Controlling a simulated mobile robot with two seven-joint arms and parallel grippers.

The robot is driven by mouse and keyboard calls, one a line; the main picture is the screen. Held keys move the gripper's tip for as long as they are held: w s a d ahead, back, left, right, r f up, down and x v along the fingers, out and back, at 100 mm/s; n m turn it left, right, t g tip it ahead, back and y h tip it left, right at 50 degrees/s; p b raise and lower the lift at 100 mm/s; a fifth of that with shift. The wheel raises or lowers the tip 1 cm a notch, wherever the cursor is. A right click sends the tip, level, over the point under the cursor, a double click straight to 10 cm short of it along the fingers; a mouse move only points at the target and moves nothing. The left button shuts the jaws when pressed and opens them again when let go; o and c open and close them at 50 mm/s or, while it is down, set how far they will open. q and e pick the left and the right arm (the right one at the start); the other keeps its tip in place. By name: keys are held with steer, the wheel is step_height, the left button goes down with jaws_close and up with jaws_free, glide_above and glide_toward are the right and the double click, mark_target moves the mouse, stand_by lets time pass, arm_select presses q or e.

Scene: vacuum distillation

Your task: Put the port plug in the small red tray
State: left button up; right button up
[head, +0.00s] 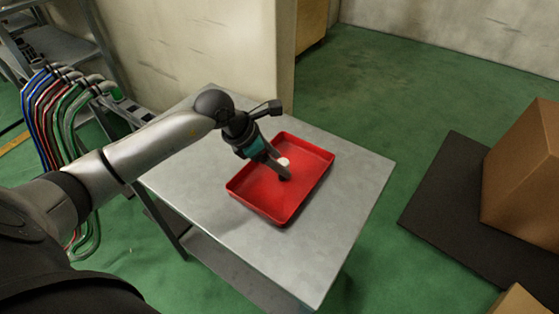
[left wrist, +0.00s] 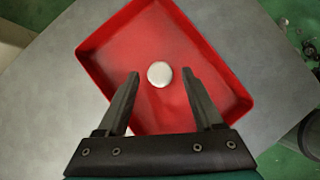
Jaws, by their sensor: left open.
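The small red tray (head: 262,197) stands on the metal table, and it fills much of the left wrist view (left wrist: 185,28). The port plug (head: 284,161) is a small whitish round piece. In the left wrist view the plug (left wrist: 160,74) shows as a pale disc within the tray's outline, between and just beyond my fingertips. My left gripper (head: 286,176) is over the tray, pointing down into it. Its two fingers (left wrist: 160,85) are apart with a gap on both sides of the plug. Whether the plug rests on the tray floor is hard to tell. My right gripper is not in view.
The metal table (head: 350,180) is bare around the tray. A cardboard box (head: 525,175) sits on a dark mat (head: 440,190) at the right. Coloured hoses (head: 60,110) hang at the left, near a pale wall (head: 200,50). Green floor is open behind the table.

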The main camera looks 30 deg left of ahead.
arm_select(q)
steer(key=p+v, duration=0.1)
steer(key=v, duration=1)
steer(key=shift+p, duration=0.3)
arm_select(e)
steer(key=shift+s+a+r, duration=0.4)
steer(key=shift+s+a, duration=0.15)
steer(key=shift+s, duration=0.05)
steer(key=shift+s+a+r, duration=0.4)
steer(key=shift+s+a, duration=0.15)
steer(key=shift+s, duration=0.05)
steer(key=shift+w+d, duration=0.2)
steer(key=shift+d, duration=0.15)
